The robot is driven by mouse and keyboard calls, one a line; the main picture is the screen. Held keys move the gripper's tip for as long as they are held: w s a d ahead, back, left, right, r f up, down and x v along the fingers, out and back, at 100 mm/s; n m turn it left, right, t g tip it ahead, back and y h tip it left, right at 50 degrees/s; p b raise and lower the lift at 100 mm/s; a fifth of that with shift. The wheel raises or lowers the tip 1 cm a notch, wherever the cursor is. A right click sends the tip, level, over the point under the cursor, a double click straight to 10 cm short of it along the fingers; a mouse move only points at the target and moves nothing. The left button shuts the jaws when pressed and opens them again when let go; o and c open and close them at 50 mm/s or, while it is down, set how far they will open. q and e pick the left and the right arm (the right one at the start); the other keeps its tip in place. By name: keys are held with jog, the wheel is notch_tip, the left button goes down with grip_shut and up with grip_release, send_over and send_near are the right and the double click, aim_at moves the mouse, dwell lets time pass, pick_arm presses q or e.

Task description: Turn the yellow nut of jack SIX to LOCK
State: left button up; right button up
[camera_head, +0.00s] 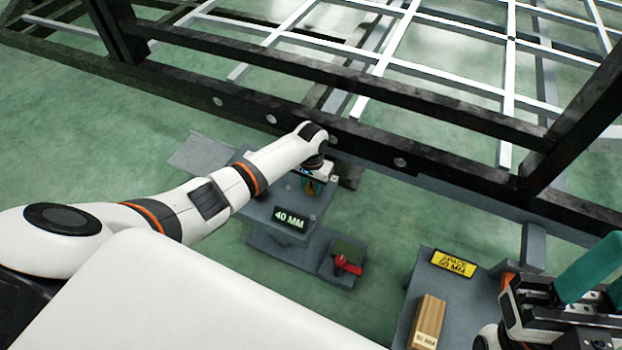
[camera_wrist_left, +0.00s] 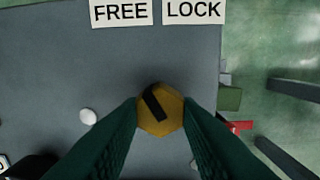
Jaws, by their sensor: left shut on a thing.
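The yellow hex nut (camera_wrist_left: 158,110) sits in the middle of the left wrist view on a grey plate (camera_wrist_left: 60,75). A black mark on its face slants up and to the left, toward the FREE label (camera_wrist_left: 121,12). The LOCK label (camera_wrist_left: 194,11) is to the right of FREE. My left gripper (camera_wrist_left: 160,118) is shut on the nut, with a dark green finger on each side. In the head view my left gripper (camera_head: 312,184) points down at the jack beside the 40 MM sign (camera_head: 290,218); the arm hides the nut there. My right gripper (camera_head: 585,285) shows partly at the right edge.
A dark chassis beam (camera_head: 250,105) runs just behind my left gripper. A red-handled part (camera_head: 347,265) lies on the jack's lower base. A grey stand (camera_head: 400,335) with a yellow spare sign (camera_head: 453,263) and a wooden block (camera_head: 428,318) is at the lower right.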

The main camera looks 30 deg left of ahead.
pick_arm(q)
jog(key=m+p, duration=0.1)
jog(key=m, duration=0.1)
jog(key=shift+r+m+p, duration=0.15)
jog(key=shift+m+p, duration=0.15)
jog(key=m+p, duration=0.1)
jog(key=m, duration=0.3)
jog(key=shift+m, duration=0.3)
jog(key=shift+m+p, duration=0.4)
jog(key=shift+m, duration=1.4)
jog(key=shift+w+m, duration=0.1)
jog(key=shift+m, duration=1.8)
pick_arm(e)
jog(key=w+a+f+g+h, duration=0.1)
jog(key=w+f+g+h, duration=0.2)
jog(key=w+f+g, duration=0.7)
jog(key=shift+w+a+g+h, duration=0.2)
jog(key=shift+w+g+h, duration=0.1)
jog(key=shift+w+g, duration=0.7)
jog(key=shift+f, duration=0.1)
pick_arm(q)
jog(key=o, duration=1)
